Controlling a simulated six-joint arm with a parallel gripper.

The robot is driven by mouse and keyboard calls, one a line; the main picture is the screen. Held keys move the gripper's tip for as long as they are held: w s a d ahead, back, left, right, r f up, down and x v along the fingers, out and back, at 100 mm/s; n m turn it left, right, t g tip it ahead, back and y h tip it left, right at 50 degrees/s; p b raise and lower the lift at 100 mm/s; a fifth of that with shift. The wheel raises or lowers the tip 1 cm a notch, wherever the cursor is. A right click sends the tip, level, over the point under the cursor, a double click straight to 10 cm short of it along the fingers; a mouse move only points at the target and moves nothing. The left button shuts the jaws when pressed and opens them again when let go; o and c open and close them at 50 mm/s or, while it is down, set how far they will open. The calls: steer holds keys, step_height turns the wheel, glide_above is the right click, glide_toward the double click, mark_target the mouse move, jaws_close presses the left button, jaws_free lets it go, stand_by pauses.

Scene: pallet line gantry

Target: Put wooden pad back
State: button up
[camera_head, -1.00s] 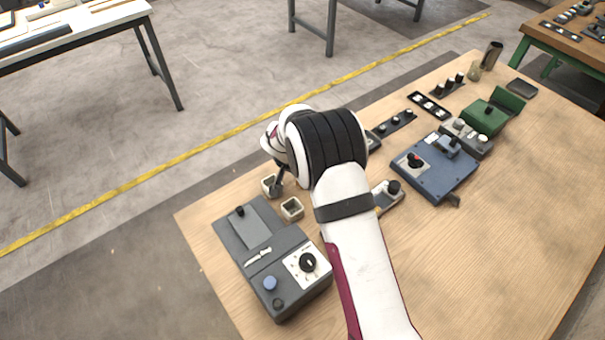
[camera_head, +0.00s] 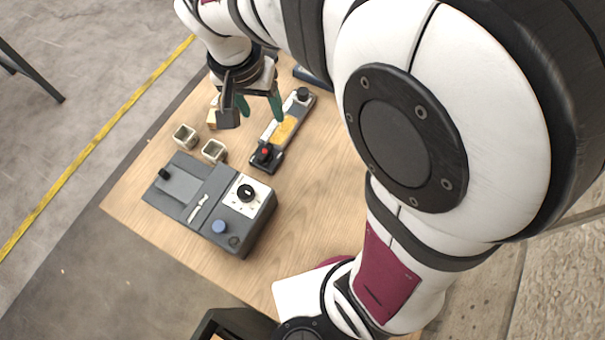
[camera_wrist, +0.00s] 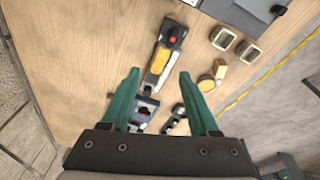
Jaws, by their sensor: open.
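A tan wooden piece (camera_head: 212,118) stands on the table beyond the small square cups, partly hidden by a dark part. In the wrist view, a tan wooden block (camera_wrist: 221,69) lies beside a rounder yellow-tan piece (camera_wrist: 206,83); I cannot tell which is the pad. A narrow panel (camera_head: 275,140) carries a yellow strip (camera_head: 285,129), a red button and a black knob. My gripper (camera_head: 260,108) is open and empty above the table, between the tan piece and the panel. In the wrist view its green fingers (camera_wrist: 158,78) are spread over the panel, with the tan pieces to the right.
Two square cups (camera_head: 184,136) (camera_head: 214,151) stand beside a grey control box (camera_head: 207,200) with a dial and buttons. Bare wooden tabletop (camera_head: 310,190) lies right of the box. The table's left edge drops to the floor with a yellow line (camera_head: 100,140).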

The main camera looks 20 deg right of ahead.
steer(key=s+d+g+y, duration=0.1)
steer(key=s+d+y, duration=0.1)
steer(key=s, duration=1.8)
steer(key=shift+d+r+g+y, duration=0.4)
steer(key=shift+r+y, duration=0.05)
steer(key=shift+y, duration=0.25)
steer(key=shift+w, duration=0.1)
